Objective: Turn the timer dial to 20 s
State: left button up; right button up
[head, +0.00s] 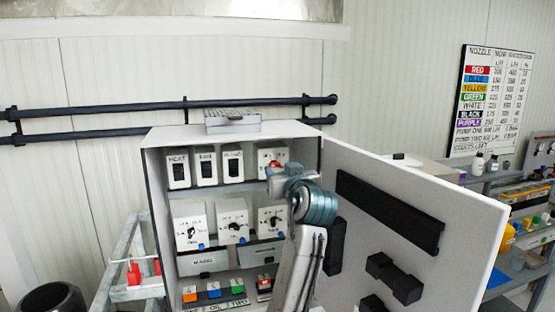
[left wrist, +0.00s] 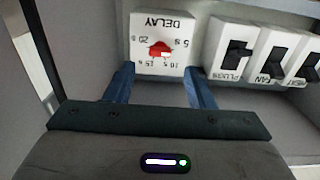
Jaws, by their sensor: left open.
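The timer is a white box marked DELAY (left wrist: 165,25), upside down in the left wrist view, with marks for 5, 10, 15 and 20 s. Its red dial (left wrist: 160,49) sits in the middle of the face. I cannot tell clearly which mark it points to. In the head view the timer (head: 280,154) is at the top right of the cabinet, partly hidden by my gripper. My left gripper (left wrist: 159,74) is open and empty, its blue fingers apart at either side of the box's near edge. The left gripper (head: 272,176) also shows in the head view just before the timer.
Switches PLUGS (left wrist: 235,50) and FAN (left wrist: 272,54) stand beside the timer. The cabinet (head: 152,200) holds more dial boxes (head: 232,221) below. Its open door (head: 460,215) stands to the right, with black fittings. A rail (head: 90,110) runs along the wall behind.

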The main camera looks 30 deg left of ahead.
aim_at(276, 164)
pick_arm(q)
jog(key=p+x, duration=0.1)
jog(key=x, duration=0.3)
jog(key=shift+r+p, duration=0.15)
jog(key=shift+p, duration=0.2)
jog(key=shift+w+a, duration=0.2)
jog(key=shift+c, duration=0.2)
jog(key=c, duration=1)
